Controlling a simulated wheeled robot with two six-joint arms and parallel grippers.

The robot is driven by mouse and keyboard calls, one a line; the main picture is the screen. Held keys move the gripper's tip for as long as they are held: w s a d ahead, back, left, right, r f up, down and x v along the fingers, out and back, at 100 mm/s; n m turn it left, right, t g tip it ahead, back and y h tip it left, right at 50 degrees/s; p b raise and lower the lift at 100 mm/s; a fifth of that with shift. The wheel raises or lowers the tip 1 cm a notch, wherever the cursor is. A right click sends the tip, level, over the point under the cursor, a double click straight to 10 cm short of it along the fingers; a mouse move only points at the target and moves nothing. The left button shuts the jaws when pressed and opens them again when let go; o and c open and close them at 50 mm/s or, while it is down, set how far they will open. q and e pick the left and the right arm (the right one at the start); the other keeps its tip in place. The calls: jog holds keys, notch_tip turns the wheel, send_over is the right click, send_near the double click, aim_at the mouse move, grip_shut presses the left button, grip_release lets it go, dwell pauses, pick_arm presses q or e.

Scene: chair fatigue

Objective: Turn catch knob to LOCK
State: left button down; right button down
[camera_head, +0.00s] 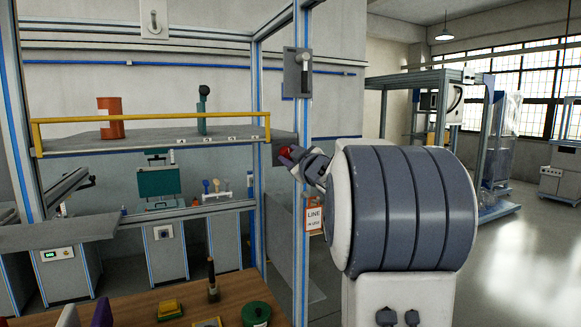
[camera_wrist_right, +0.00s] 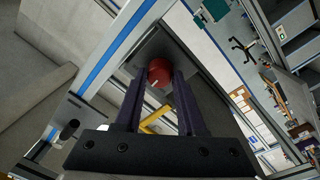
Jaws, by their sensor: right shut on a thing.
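The red catch knob (camera_head: 284,151) sits on a grey plate (camera_head: 279,142) beside the blue-striped frame post. My right gripper (camera_head: 292,156) reaches it from the right and is shut on it. In the right wrist view the knob (camera_wrist_right: 160,71) sits between the tips of my two dark fingers (camera_wrist_right: 160,82). A small pale mark shows on the knob's near face. Its setting and any LOCK lettering cannot be read. My left gripper does not show clearly in any view.
A yellow rail (camera_head: 150,117) runs along the grey shelf, which carries an orange canister (camera_head: 110,118) and a green tool (camera_head: 203,110). A wooden table (camera_head: 175,300) with small parts is below. A lever switch (camera_head: 298,72) is up the post. Open floor lies right.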

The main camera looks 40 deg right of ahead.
jog(key=shift+f+n+y+b, duration=0.1)
jog(key=shift+n+y+b, duration=0.2)
jog(key=shift+n+b, duration=2.85)
jog(key=shift+n+t+p, duration=0.3)
jog(key=shift+n+p, duration=0.6)
jog(key=shift+n, duration=0.25)
jog(key=c, duration=0.5)
grip_release()
jog(key=r+b+v, duration=0.1)
jog(key=b+v, duration=0.1)
jog(key=v, duration=0.8)
jog(key=shift+s+f+b, duration=0.25)
jog(key=shift+f+b, duration=0.15)
jog(key=shift+f, duration=0.05)
